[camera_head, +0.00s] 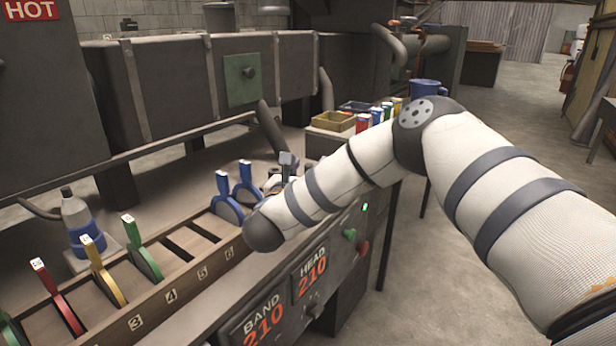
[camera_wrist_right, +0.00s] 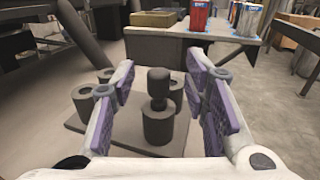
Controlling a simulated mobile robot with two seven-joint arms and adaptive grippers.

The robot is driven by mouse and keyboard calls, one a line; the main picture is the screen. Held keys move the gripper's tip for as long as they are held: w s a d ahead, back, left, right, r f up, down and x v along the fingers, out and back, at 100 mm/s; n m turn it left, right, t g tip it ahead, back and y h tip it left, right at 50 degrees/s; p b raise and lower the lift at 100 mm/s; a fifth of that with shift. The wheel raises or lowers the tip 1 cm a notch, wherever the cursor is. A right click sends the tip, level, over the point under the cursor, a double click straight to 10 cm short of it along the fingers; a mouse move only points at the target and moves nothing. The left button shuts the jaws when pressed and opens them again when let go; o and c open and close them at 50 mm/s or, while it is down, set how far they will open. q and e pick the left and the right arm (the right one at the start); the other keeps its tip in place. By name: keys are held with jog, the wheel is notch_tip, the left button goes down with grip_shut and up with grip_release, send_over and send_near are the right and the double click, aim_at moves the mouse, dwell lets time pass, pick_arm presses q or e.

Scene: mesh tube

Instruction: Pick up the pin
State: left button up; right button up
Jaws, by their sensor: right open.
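The pin (camera_wrist_right: 158,82) looks like a dark upright peg with a rounded top, standing in a short dark cylinder (camera_wrist_right: 157,125) on a flat plate (camera_wrist_right: 98,140) in the right wrist view. My right gripper (camera_wrist_right: 163,86) is open, with one purple-padded finger on each side of the pin and a gap to both. In the head view, my right gripper (camera_head: 286,163) shows only in part behind my own arm, and I cannot make out the pin there. My left gripper is not in view.
Several hollow dark cylinders (camera_wrist_right: 82,98) stand on the plate around the pin. Behind is a shelf with a yellow bin (camera_head: 333,121) and coloured cans (camera_head: 363,122). Blue levers (camera_head: 224,190) rise from the slotted console left of my gripper. A bottle (camera_head: 77,215) stands farther left.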

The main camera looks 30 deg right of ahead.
jog(key=shift+x, duration=0.95)
jog(key=shift+a, duration=0.1)
grip_shut()
